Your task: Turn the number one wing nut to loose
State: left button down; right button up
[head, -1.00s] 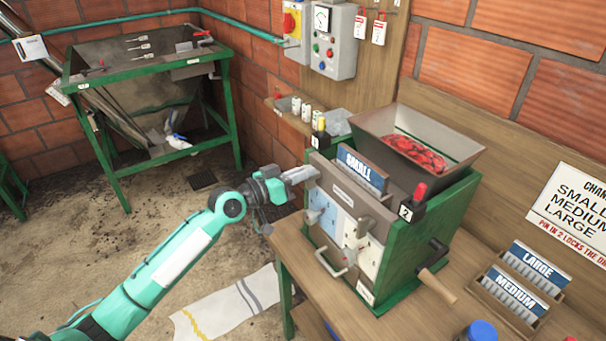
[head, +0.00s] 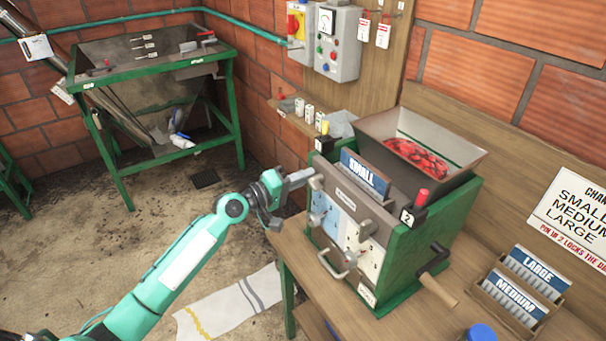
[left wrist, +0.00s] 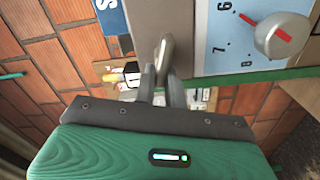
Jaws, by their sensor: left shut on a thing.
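The pulper (head: 400,240) is a green box with a hopper on top, standing on the wooden bench. My left gripper (head: 311,174) is at the upper left edge of its front, below the block marked 1 (head: 322,143) with the yellow pin. In the left wrist view my left gripper (left wrist: 163,84) is shut on a small grey metal piece (left wrist: 163,52), apparently the number one wing nut; the fingers partly hide it. The dial (left wrist: 280,37) with a red pointer on a pale blue plate is beside it. My right gripper is not in view.
The SMALL card (head: 364,174) stands on the pulper's top front. A front handle (head: 336,264) and a side crank (head: 437,288) stick out. A card rack (head: 514,292) is at the right. Open floor lies left of the bench.

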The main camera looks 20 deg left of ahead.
pick_arm(q)
jog(key=shift+s+d+f+n+p, duration=0.1)
jog(key=shift+f+n+p, duration=0.2)
jog(key=shift+n, duration=0.45)
jog(key=shift+s+d+f+n+p, duration=0.1)
jog(key=shift+f+n+p, duration=0.2)
jog(key=shift+n, duration=0.45)
jog(key=c, duration=1.4)
grip_release()
jog(key=shift+r, duration=0.25)
jog(key=b+v, duration=0.6)
jog(key=v, duration=0.7)
jog(key=shift+s+a, duration=0.25)
